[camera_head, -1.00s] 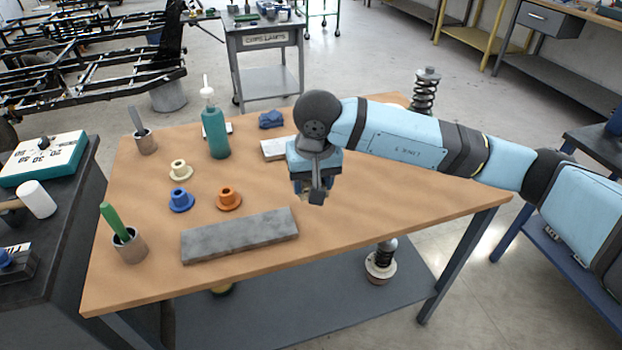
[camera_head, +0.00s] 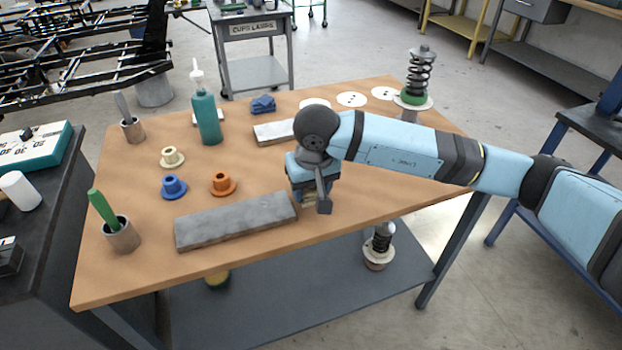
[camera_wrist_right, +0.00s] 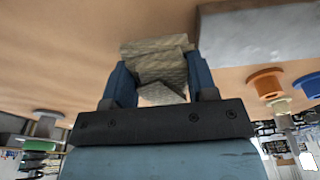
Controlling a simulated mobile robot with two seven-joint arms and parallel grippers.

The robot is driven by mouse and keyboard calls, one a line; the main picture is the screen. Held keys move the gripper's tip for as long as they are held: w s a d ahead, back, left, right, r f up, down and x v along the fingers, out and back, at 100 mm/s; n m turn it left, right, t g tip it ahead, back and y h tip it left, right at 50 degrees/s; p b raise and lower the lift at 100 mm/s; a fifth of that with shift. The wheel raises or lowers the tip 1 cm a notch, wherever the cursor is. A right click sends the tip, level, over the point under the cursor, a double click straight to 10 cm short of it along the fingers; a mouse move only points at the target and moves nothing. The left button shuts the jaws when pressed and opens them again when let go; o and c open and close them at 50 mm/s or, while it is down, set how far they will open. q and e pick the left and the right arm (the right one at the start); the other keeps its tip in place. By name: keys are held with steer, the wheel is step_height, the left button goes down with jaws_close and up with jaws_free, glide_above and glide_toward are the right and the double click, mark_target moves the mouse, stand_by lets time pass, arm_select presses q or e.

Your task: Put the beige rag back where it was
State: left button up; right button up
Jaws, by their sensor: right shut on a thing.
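The beige rag (camera_wrist_right: 158,66) is a folded, crumpled cloth between the two blue fingers of my right gripper (camera_wrist_right: 160,82) in the right wrist view. In the head view, a small part of the rag (camera_head: 309,199) shows under my right gripper (camera_head: 311,190), mostly hidden by the wrist. My right gripper is shut on it, low over the wooden table (camera_head: 390,165), just right of the grey slab's right end. I cannot tell whether the rag touches the tabletop. My left gripper is not in view.
A grey slab (camera_head: 236,220) lies near the front edge. Orange (camera_head: 222,184), blue (camera_head: 173,187) and cream (camera_head: 172,157) bushings stand left. A teal bottle (camera_head: 207,120), a blue rag (camera_head: 263,105) and a spring (camera_head: 417,78) stand farther back. The table's right side looks clear below my arm.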

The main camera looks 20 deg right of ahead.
steer(key=shift+f, duration=0.85)
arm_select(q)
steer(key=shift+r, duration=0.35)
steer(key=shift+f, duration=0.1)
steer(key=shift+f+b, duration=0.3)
arm_select(e)
steer(key=shift+f, duration=0.15)
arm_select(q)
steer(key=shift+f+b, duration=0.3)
arm_select(e)
steer(key=shift+f, duration=0.3)
